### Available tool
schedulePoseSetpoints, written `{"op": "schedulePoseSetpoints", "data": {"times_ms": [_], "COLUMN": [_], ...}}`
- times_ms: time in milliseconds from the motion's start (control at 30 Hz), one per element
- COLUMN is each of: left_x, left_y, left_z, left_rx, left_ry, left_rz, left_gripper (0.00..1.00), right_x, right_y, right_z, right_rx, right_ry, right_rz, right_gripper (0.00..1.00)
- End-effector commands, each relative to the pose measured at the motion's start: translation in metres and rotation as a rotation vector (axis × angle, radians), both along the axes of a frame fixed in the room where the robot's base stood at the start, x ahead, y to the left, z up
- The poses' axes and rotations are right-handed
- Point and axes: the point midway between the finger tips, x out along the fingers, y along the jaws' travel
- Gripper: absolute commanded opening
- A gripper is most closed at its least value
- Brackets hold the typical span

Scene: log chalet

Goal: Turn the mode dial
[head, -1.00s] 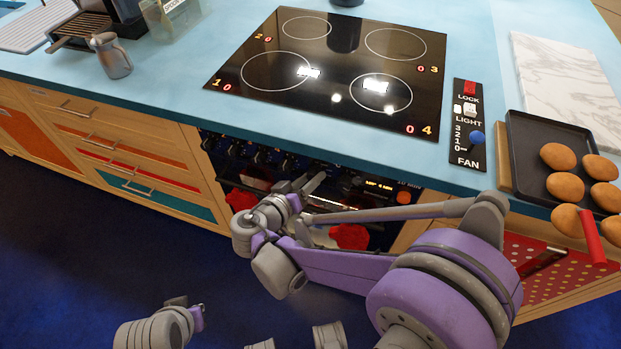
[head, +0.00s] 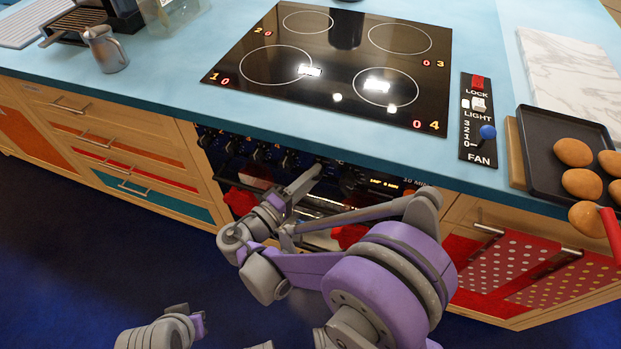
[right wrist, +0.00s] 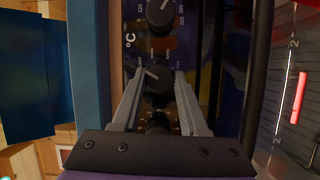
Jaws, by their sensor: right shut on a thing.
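The oven's control panel (head: 292,167) holds a row of black dials under the counter edge. My right gripper (head: 318,168) reaches up to this panel near its middle. In the right wrist view its two grey fingers (right wrist: 160,82) stand on either side of a black dial (right wrist: 155,79) with a pale pointer line, and are shut on it. A second dial (right wrist: 160,14) with a scale sits beyond the fingertips, near a °C mark. Another dial (right wrist: 157,122) lies nearer the gripper base, partly hidden. Part of my left arm (head: 160,331) shows at the bottom; its gripper does not show.
Above the oven is a black hob (head: 335,68) on the blue counter (head: 120,90). A fan control panel (head: 478,120) and a dark tray (head: 545,155) of bread rolls are at right. A metal jug (head: 105,50) stands at left.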

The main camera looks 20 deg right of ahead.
Motion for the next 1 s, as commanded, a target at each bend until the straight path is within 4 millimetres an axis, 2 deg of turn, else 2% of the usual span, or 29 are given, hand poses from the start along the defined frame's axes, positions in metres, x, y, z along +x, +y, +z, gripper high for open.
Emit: {"op": "schedulePoseSetpoints", "data": {"times_ms": [500, 1000], "left_x": [0.003, 0.003], "left_y": [0.0, 0.0], "left_z": [-0.022, -0.027], "left_rx": [0.0, 0.0], "left_ry": [0.007, 0.008], "left_rz": [0.0, 0.0], "left_gripper": [0.0, 0.0], "right_x": [0.0, 0.0], "right_y": [-0.001, -0.001], "right_z": [-0.004, -0.003], "right_rx": [-0.336, -0.441], "right_ry": [0.228, 0.298], "right_rz": [0.001, 0.001], "right_gripper": [0.0, 0.0]}}
